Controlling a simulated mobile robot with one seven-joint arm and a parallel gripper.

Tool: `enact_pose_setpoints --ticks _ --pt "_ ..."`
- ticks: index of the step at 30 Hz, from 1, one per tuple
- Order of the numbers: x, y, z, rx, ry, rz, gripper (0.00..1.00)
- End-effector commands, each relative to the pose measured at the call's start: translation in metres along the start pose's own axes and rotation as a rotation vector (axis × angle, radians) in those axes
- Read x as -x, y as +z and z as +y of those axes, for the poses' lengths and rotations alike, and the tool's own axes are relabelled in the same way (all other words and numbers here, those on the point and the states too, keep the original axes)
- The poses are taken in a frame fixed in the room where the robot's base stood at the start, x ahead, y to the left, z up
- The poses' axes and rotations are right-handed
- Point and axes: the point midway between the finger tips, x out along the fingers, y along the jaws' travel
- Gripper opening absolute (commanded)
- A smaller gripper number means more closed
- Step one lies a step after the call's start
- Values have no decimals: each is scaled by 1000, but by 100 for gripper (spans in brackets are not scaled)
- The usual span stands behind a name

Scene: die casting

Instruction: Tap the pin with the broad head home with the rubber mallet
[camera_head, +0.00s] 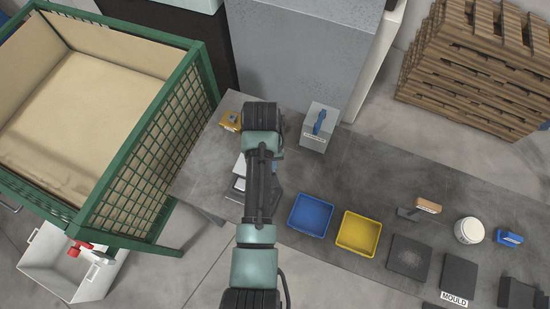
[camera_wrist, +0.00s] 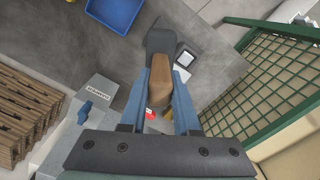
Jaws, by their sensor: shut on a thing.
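My gripper (camera_wrist: 164,80) shows in the wrist view with its blue fingers shut on the brown wooden handle (camera_wrist: 157,76) of a mallet. The mallet's dark head (camera_wrist: 161,42) points away from the palm, above the grey table. In the head view my own arm hides the gripper and the mallet. A yellow block (camera_head: 229,121) with a small grey piece on top sits at the table's far left. I cannot tell whether that grey piece is the broad-headed pin. In the wrist view a red and yellow bit (camera_wrist: 167,115) shows partly between the fingers.
A grey box with a blue handle (camera_head: 318,128) stands right of my arm. A blue tray (camera_head: 311,214) and a yellow tray (camera_head: 358,233) stand nearer. A green-framed cage (camera_head: 150,150) borders the table's left. Dark blocks and a white tub (camera_head: 469,230) lie right.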

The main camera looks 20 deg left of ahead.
Motion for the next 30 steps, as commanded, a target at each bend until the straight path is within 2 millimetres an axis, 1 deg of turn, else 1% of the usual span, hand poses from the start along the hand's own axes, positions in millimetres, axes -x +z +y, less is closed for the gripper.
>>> enact_pose_setpoints --ticks 1,12,17,27,30 --pt "2 -1 -1 5 0 2 0" --pt "1 -1 -1 5 4 2 0" --pt "-10 -1 -1 5 3 0 0" --pt "-51 -1 -1 5 3 1 0" --pt "-48 -2 -1 5 3 2 0"
